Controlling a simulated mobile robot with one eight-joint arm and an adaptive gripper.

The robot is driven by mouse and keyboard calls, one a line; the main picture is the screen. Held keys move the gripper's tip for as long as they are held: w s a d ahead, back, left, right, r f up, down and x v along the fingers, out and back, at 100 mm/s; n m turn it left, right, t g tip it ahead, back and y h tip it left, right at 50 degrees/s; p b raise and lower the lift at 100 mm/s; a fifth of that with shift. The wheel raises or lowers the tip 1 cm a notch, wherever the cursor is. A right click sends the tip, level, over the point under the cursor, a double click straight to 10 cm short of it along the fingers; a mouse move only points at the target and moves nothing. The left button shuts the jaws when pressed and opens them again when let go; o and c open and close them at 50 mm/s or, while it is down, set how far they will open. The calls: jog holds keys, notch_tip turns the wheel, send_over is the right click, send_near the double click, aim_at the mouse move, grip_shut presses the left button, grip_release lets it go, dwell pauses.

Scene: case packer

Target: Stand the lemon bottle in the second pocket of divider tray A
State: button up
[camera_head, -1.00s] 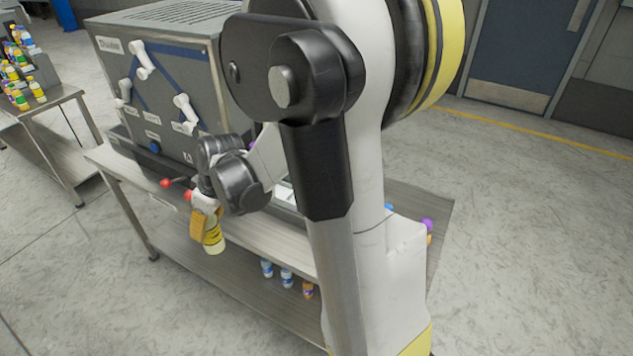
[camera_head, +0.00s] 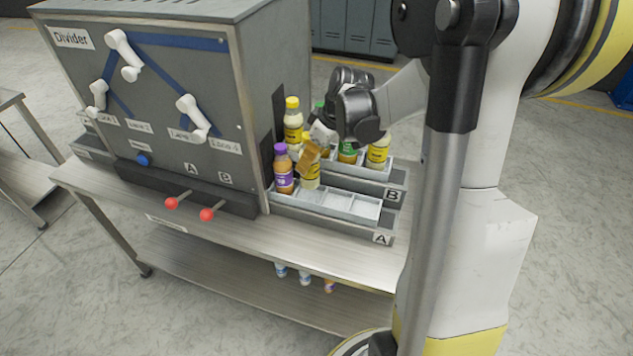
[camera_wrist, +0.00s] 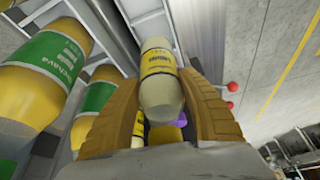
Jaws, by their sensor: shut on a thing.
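My gripper (camera_head: 309,158) has its orange fingers closed around the pale-yellow lemon bottle (camera_head: 313,180), whose yellow label also shows in the wrist view (camera_wrist: 159,65). The held bottle looks about upright at the second pocket from the machine in divider tray A (camera_head: 350,206). I cannot tell whether its base touches the pocket floor. A purple-capped bottle (camera_head: 284,175) stands beside it in the first pocket. The pockets of tray A to the right are empty. The fingers hide the held bottle's upper part in the head view.
Tray B (camera_head: 393,194) lies behind tray A and holds several bottles, including a green-labelled one (camera_head: 347,153) and a yellow-labelled one (camera_head: 378,151), close to my gripper. The grey divider machine (camera_head: 170,95) stands left, with red-knobbed levers (camera_head: 207,214).

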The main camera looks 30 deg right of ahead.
aim_at(310, 174)
jog(key=shift+f+b, duration=0.75)
jog(key=shift+f, duration=1.9)
jog(key=shift+f, duration=0.15)
jog(key=o, duration=1.1)
